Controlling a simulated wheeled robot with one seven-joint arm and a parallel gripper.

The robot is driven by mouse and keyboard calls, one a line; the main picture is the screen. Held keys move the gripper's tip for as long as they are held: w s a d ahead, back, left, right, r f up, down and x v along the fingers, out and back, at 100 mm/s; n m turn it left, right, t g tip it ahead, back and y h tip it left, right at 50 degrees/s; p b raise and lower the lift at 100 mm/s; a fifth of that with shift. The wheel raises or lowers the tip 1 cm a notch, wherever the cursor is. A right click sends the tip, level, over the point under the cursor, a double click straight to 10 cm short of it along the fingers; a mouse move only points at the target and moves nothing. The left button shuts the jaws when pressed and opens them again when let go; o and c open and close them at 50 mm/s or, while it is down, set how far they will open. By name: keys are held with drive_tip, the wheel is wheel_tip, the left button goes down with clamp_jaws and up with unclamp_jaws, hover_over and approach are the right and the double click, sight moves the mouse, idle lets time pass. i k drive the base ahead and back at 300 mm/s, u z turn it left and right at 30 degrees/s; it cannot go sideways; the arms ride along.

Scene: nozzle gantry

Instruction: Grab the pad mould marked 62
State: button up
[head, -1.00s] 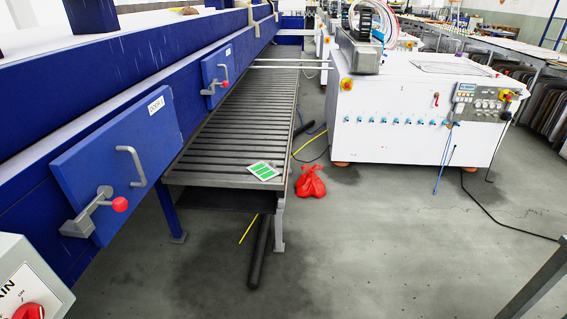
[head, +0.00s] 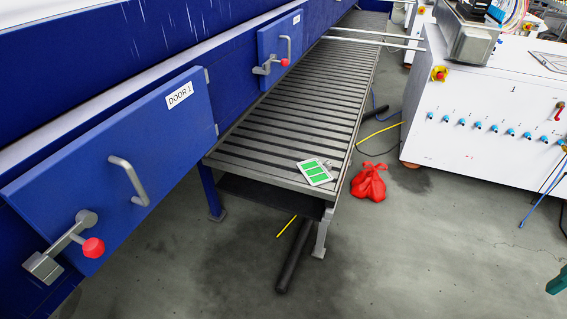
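I see no pad mould that I can read as marked 62. A flat white piece with green bars (head: 315,172) lies on the near end of the slatted conveyor (head: 290,120), close to its right edge. A small grey part touches or lies beside its upper right corner. Any marking on it is too small to read. My gripper is not in view.
A blue machine wall with a door labelled DOOR 1 (head: 120,150) and a red-knobbed latch (head: 92,247) stands at left. A red bag (head: 369,182) and a black roller (head: 293,257) lie on the floor. A white cabinet (head: 480,115) stands right.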

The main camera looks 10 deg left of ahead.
sight(317, 175)
drive_tip(key=u, duration=0.7)
drive_tip(key=i, duration=1)
drive_tip(key=u, duration=0.7)
